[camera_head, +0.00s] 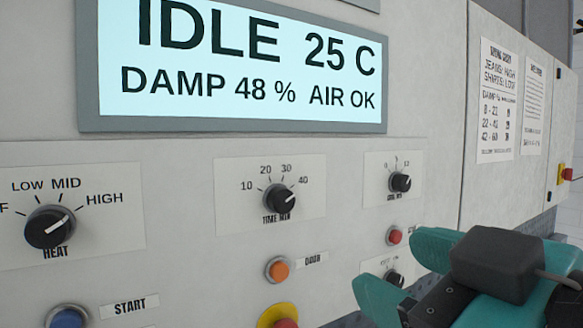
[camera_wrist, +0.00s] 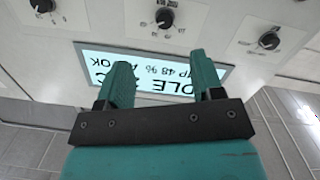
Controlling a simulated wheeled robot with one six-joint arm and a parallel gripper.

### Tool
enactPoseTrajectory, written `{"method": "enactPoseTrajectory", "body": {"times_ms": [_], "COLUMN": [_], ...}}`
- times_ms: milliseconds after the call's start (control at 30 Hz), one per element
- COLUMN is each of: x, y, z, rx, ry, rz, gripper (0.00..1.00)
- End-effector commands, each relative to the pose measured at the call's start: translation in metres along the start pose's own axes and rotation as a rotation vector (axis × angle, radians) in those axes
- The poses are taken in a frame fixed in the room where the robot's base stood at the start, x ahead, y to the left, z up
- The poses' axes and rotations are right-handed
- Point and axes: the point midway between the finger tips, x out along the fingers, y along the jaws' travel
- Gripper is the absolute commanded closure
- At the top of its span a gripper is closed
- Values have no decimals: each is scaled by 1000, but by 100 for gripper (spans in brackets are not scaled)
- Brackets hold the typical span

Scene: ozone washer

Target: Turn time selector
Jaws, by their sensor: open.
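The time selector (camera_head: 281,198) is a black round knob on a white plate marked 10, 20, 30, 40 and TIME MIN. Its white pointer aims up and right, near 40. It also shows at the top middle of the wrist view (camera_wrist: 165,18). My gripper (camera_head: 392,268) has teal fingers and is at the lower right in the head view, to the right of and below the time selector. In the wrist view its fingers (camera_wrist: 160,64) are spread apart with nothing between them. They overlap the display in that view and are apart from the knob.
The heat knob (camera_head: 49,228) is left of the time selector. A smaller knob (camera_head: 400,182) is to its right. Below are an orange door button (camera_head: 278,269), a red button (camera_head: 394,236) and a blue start button (camera_head: 68,318). The display (camera_head: 240,65) reads IDLE.

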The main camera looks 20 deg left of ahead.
Motion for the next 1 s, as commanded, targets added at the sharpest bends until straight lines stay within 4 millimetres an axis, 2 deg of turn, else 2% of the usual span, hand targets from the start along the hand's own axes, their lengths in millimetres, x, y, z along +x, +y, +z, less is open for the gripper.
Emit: {"method": "enactPoseTrajectory", "body": {"times_ms": [33, 100, 367, 467, 800, 1000], "x": [-2, -1, 24, 42, 113, 149], "y": [-2, -3, -4, -1, -1, -2], "z": [-15, -21, -17, -28, -34, -36], "rx": [-14, -24, -25, -31, -28, -28], "ry": [38, 69, 77, 71, 70, 72], "rz": [-4, -1, 5, 2, 0, -1], "gripper": [39, 39, 39, 39, 39, 39]}}
